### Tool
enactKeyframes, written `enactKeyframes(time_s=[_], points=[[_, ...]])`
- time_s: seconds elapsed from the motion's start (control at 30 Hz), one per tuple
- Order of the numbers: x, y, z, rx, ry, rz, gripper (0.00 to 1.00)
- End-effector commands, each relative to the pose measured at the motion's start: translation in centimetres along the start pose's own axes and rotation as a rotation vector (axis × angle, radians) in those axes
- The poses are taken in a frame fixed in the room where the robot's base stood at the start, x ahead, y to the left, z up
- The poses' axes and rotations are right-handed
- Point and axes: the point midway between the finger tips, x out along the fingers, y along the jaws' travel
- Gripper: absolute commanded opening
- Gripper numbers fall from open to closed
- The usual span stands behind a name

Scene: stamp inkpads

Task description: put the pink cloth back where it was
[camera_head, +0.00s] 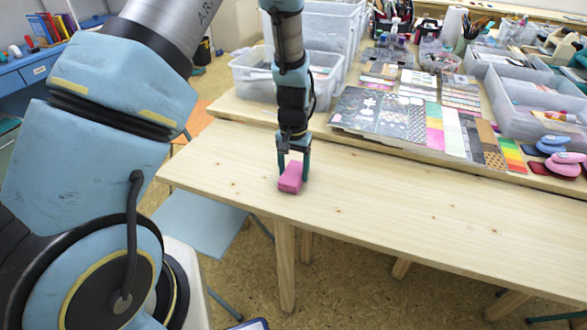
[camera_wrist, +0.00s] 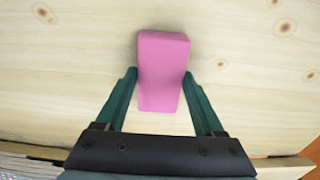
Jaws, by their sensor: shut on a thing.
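The pink cloth (camera_head: 290,178) looks like a small folded block and is near the left end of the wooden table. My gripper (camera_head: 293,170) points down at it, with one finger on each side. In the wrist view the pink cloth (camera_wrist: 162,70) sits between the two green fingers of my gripper (camera_wrist: 160,80), which is shut on it. The cloth is on the tabletop or just above it; I cannot tell which.
The wooden table (camera_head: 400,205) is bare around the cloth. A raised board behind holds patterned paper sheets (camera_head: 395,118), clear plastic bins (camera_head: 520,100) and pink and blue stamps (camera_head: 567,163). A clear bin (camera_head: 255,75) stands behind my gripper.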

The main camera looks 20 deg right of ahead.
Motion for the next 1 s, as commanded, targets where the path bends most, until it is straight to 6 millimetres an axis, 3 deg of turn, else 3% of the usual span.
enactKeyframes(time_s=[0.2,0.23,0.5,0.83,1.0], points=[[0.3,0.0,0.0,0.0,0.0,0.0,0.18],[0.3,0.0,0.0,0.0,0.0,0.0,0.71],[0.2,0.0,0.0,0.0,0.0,0.0,1.0],[-0.4,0.0,-0.1,0.0,0.001,0.0,1.0],[-2.8,0.0,-0.1,-0.001,0.006,0.0,1.0]])
